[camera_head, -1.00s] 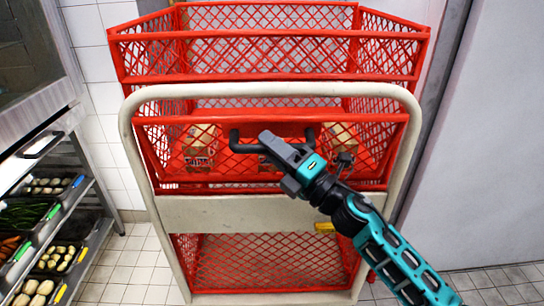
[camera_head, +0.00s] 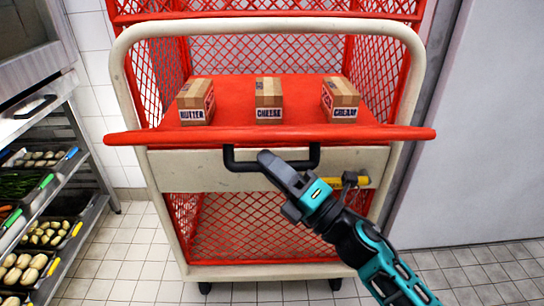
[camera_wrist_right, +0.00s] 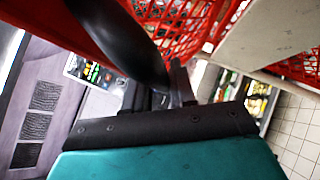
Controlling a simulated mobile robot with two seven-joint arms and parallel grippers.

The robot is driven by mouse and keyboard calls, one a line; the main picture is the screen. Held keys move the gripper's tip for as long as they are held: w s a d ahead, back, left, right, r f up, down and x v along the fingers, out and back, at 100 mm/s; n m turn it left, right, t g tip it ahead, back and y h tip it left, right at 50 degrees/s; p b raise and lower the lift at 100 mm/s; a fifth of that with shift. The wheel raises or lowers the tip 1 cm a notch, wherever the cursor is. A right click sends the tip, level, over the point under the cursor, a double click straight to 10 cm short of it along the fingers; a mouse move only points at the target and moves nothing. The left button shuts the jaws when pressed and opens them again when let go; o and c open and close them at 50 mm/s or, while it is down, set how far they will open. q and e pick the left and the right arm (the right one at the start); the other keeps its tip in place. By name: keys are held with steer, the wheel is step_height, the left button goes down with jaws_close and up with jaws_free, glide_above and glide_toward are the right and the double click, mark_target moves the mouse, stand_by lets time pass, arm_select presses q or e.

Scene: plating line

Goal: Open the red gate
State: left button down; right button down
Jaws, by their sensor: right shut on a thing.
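The red gate (camera_head: 270,135) is at the front of the red mesh cart. It is lowered and I see its top bar nearly edge-on, so its mesh face is hidden. Its black handle (camera_head: 236,163) sticks out below that bar towards me. My right gripper (camera_head: 276,168) is shut on the handle from the right side. In the right wrist view the handle (camera_wrist_right: 118,42) runs into the jaws of my right gripper (camera_wrist_right: 165,92). My left gripper is not in view.
Boxes marked butter (camera_head: 196,102), cheese (camera_head: 268,101) and cream (camera_head: 340,100) stand on the red shelf behind the gate. A beige frame (camera_head: 403,80) surrounds the opening. A rack of vegetable trays (camera_head: 75,215) is at left. Tiled floor is clear in front.

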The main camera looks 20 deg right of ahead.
step_height(320, 180, down, 8)
steer(key=n+y+b, duration=0.1)
steer(key=n+y, duration=0.4)
steer(key=n, duration=0.1)
steer(key=shift+n+y+b, duration=0.3)
steer(key=shift+n, duration=0.1)
steer(key=c, duration=1)
jaws_free()
steer(key=shift+c, duration=0.2)
steer(key=shift+s, duration=0.1)
steer(key=v, duration=1.3)
steer(key=shift+r, duration=0.15)
